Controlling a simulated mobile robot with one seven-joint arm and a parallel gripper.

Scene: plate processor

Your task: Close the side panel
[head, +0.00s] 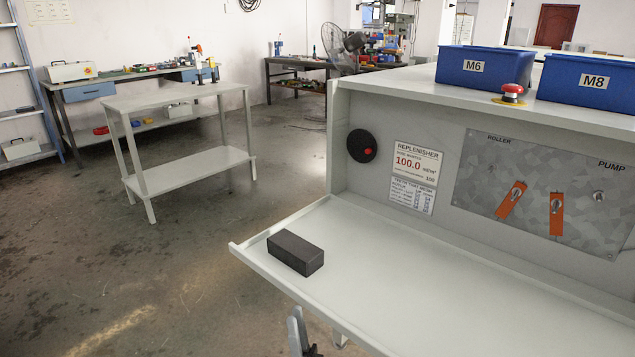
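The side panel (400,262) of the plate processor is open. It is folded down and lies about level, like a shelf, with a raised lip along its outer edge. A dark grey rectangular block (296,252) lies on the panel near its left outer corner. At the bottom edge of the picture, below the panel's front lip, a small grey and black part shows that looks like the tip of my gripper (301,335). It is apart from the block. Most of it is cut off, so its opening cannot be seen.
Behind the panel is the control face (545,195) with two orange-tagged switches and a black round knob (362,146). Blue bins M6 (483,73) and M8 (590,83) and a red emergency button (512,92) stand on top. A grey table (180,100) stands left; floor between is clear.

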